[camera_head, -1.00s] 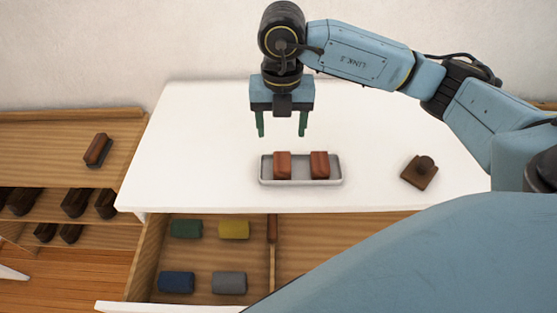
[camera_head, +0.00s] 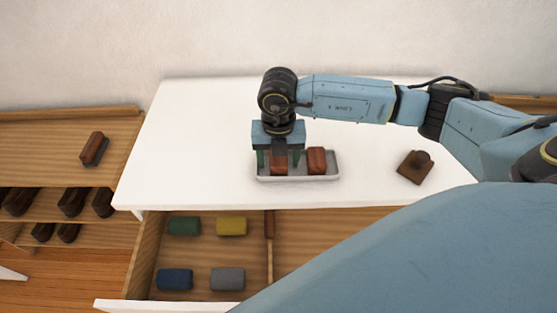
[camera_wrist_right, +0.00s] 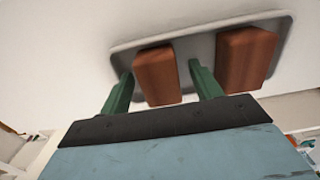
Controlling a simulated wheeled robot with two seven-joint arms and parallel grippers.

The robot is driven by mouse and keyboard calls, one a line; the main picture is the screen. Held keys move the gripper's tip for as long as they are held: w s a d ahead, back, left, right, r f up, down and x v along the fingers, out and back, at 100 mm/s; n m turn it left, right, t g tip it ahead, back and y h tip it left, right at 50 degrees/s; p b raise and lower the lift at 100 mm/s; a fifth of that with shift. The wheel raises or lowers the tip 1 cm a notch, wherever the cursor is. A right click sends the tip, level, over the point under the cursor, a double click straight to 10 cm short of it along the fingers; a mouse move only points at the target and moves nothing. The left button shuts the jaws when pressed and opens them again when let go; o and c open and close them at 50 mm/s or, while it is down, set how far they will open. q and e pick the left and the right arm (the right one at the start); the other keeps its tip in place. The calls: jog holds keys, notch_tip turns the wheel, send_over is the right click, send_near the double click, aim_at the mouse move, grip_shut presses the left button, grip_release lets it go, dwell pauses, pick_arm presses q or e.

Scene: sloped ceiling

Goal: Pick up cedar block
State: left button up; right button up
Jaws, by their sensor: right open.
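Two reddish-brown wooden blocks lie side by side in a shallow grey tray (camera_head: 328,179) on the white tabletop. The left block (camera_head: 279,166) sits between the green fingers of my right gripper (camera_head: 279,160) in the head view. The right block (camera_head: 317,160) is just right of the fingers. In the right wrist view one block (camera_wrist_right: 157,76) shows between the open fingers (camera_wrist_right: 160,85), with gaps at both sides. The other block (camera_wrist_right: 246,58) is outside them. I cannot tell by look which is cedar. My left gripper is not in view.
A brown block with a knob (camera_head: 414,167) lies right of the tray. The open drawer below holds green (camera_head: 184,226), yellow (camera_head: 231,226), blue (camera_head: 175,279) and grey (camera_head: 227,279) rolls behind a divider. A brush (camera_head: 94,148) lies on the left shelf.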

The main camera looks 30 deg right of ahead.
jog(key=shift+c, duration=0.3)
jog(key=c, duration=1)
jog(key=shift+r, duration=0.1)
